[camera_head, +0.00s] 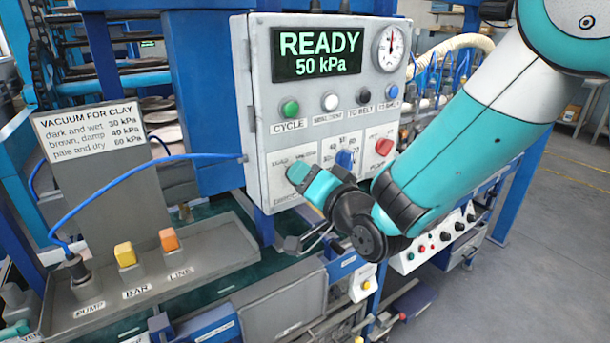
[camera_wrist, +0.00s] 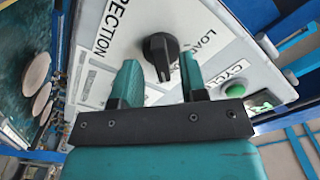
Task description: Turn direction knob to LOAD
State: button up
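The direction knob (camera_wrist: 159,52) is black with a raised grip bar, on the pale control panel (camera_wrist: 105,35). In the wrist view the word LOAD is printed to its right and part of DIRECTION to its left. The bar lies roughly up and down in that picture; which end is its pointer I cannot tell. My gripper (camera_head: 298,172) is open, with one teal finger on each side of the knob and a gap to both. Whether the fingertips reach down around the knob is unclear. In the head view my gripper hides the knob.
A blue knob (camera_head: 345,158) and a red knob (camera_head: 383,146) sit close to the right of my gripper. A row of buttons, including a green one (camera_head: 290,109), is above, under a READY 50 kPa display (camera_head: 319,54). A blue hose (camera_head: 130,180) loops left of the panel.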

jog(key=shift+a, duration=0.2)
grip_shut()
jog(key=shift+f+n+b, duration=0.15)
jog(key=shift+n+b, duration=0.25)
jog(key=shift+b, duration=0.25)
jog(key=n+b, duration=1.7)
jog(key=b, duration=0.1)
jog(key=shift+s+a, duration=0.1)
jog(key=shift+s, duration=0.05)
jog(key=shift+b, duration=0.35)
